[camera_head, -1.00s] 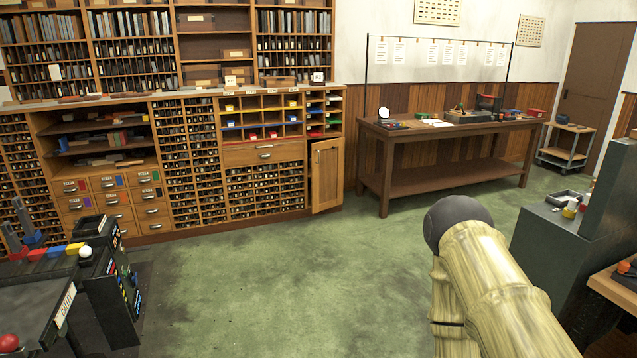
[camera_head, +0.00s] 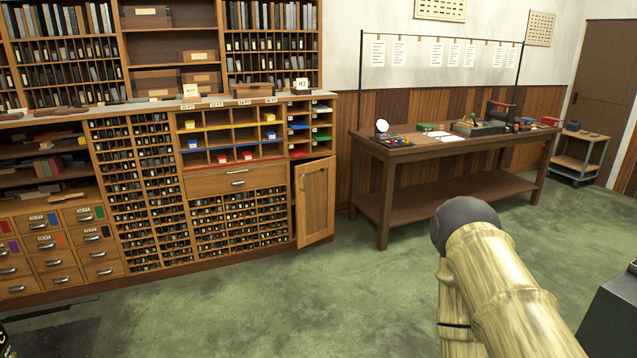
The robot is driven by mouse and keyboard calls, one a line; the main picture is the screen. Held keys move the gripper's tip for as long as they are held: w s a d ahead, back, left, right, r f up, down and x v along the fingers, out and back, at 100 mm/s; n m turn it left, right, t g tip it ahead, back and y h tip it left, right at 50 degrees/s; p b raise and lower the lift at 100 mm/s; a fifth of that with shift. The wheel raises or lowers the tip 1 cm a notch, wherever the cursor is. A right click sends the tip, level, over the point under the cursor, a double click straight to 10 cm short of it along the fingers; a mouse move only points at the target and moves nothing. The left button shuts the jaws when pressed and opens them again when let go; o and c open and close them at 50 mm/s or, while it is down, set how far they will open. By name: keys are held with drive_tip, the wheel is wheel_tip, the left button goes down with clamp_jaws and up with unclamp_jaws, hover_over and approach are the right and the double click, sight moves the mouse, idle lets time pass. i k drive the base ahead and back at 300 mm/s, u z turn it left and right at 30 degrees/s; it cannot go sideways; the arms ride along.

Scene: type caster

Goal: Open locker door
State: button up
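The locker door (camera_head: 315,203) is a small wooden panel door at the right end of the long wooden cabinet (camera_head: 235,181), low down. It stands slightly ajar, its panel angled out from the cabinet front. A small dark handle shows near its upper left edge. What lies behind the door is hidden. My arm, pale yellow with a dark rounded joint, fills the lower right of the view, some way in front of the cabinet. My gripper is outside the picture.
A brown wooden workbench (camera_head: 440,150) with tools stands to the right of the cabinet. A wheeled cart (camera_head: 577,160) is by the far brown door (camera_head: 601,92). A dark grey block (camera_head: 612,315) is at the lower right. Green floor (camera_head: 330,300) before the cabinet is clear.

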sight(315, 189)
drive_tip(key=u, duration=0.05)
drive_tip(key=i, duration=3.65)
drive_tip(key=u, duration=0.1)
